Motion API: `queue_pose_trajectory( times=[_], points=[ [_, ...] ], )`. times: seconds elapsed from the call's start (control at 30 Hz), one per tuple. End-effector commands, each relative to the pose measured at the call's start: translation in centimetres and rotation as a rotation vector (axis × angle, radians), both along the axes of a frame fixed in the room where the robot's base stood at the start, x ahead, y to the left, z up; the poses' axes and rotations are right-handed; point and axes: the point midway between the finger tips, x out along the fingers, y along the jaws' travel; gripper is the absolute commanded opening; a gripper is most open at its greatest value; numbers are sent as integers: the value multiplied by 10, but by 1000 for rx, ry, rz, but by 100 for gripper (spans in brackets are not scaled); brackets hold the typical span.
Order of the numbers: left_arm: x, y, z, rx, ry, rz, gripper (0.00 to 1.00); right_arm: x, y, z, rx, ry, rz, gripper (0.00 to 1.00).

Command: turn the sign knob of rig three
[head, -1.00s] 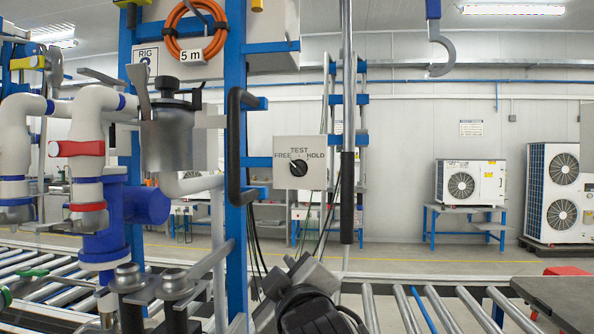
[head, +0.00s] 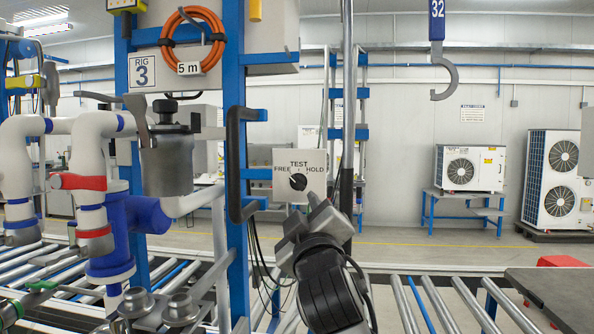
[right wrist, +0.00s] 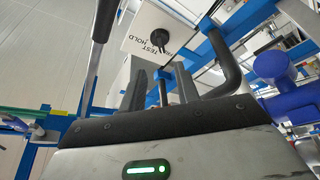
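The sign of rig three is a pale square plate (head: 287,158) on the blue frame in the head view, lettered TEST, FREE and HOLD. Its black round knob (head: 298,182) is at the middle; I cannot tell its pointer's direction surely. The plate (right wrist: 135,35) and knob (right wrist: 158,38) also show at the top of the right wrist view. My right gripper (head: 308,214) is just below the sign in the head view, apart from the knob. Its two grey fingers (right wrist: 161,80) stand apart with nothing between them. My left gripper is not in view.
A RIG 3 label (head: 142,75) hangs upper left. A black handle (head: 235,165) stands left of the sign; a vertical pole (head: 347,100) with a dark grip stands to its right. Rollers (head: 420,300) run below. A hook (head: 440,75) hangs upper right.

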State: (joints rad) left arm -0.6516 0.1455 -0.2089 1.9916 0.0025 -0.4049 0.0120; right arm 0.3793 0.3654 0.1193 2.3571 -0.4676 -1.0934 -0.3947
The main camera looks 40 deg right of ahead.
Motion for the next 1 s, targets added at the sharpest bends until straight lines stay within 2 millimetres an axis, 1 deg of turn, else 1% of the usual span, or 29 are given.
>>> queue_pose_trajectory(
  times=[0.03,0.3,0.5,0.7,0.93,0.97,1.0],
  points=[
    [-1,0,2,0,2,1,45,8,-6,5,-2,1,-2,32],
    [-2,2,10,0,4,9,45,53,-37,20,0,2,0,32],
    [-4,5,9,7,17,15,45,76,-53,27,0,1,1,32],
    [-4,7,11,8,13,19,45,85,-59,29,1,0,2,32],
    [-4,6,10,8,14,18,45,85,-59,28,0,0,1,32],
    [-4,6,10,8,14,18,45,85,-59,28,0,0,1,29],
    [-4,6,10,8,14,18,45,85,-59,28,0,0,1,18]
  ],
)
